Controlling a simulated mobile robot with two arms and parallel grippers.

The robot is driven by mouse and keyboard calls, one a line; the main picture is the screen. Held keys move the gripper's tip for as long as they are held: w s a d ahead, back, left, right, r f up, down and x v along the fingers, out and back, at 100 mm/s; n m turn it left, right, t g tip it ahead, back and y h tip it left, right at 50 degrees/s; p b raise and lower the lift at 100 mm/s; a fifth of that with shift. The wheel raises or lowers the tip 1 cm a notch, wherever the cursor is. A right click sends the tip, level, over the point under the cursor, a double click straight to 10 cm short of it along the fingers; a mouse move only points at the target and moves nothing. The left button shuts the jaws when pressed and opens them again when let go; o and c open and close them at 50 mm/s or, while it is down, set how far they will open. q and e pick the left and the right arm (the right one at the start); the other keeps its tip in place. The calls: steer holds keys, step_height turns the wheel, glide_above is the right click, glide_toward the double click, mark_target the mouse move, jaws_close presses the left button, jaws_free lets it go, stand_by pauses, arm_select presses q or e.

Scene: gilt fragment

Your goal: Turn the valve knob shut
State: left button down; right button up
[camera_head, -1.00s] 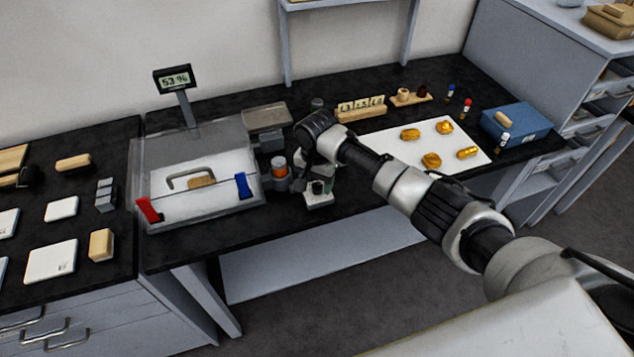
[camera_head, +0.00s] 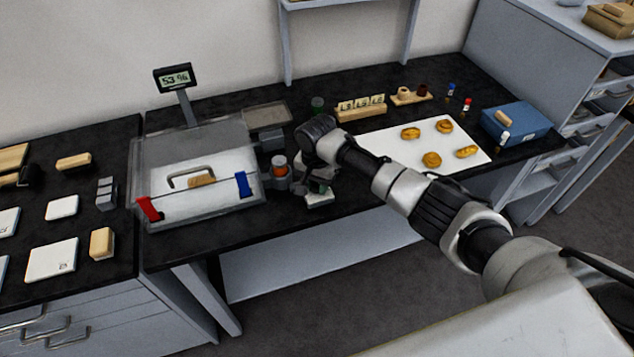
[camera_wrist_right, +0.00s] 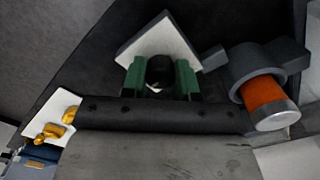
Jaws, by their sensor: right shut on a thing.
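A dark round knob (camera_wrist_right: 160,71) stands on a white square base plate (camera_wrist_right: 150,48) in the right wrist view. My right gripper (camera_wrist_right: 161,76) is shut on the knob, with one green finger on each side of it. In the head view the white base (camera_head: 319,199) shows near the front edge of the bench, and my right gripper (camera_head: 320,184) is over it. My wrist and fingers hide most of the knob there. No mark shows how far the knob is turned. My left gripper is not in view.
Close beside the knob is a grey holder with an orange-banded jar (camera_head: 279,167), also in the wrist view (camera_wrist_right: 268,99). Left stands a clear-sided chamber (camera_head: 200,160) with red and blue clips. Right lies a white sheet (camera_head: 400,147) with several gold pieces, then a blue box (camera_head: 525,122).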

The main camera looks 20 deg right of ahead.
steer(key=shift+r, duration=0.1)
steer(key=n+p, duration=0.2)
steer(key=n, duration=0.1)
steer(key=shift+n, duration=0.3)
steer(key=n+p, duration=0.1)
steer(key=n, duration=0.3)
steer(key=shift+p, duration=0.35)
steer(key=n, duration=0.5)
steer(key=shift+p, duration=0.35)
steer(key=n, duration=0.5)
steer(key=shift+w, duration=0.1)
steer(key=o, duration=0.9)
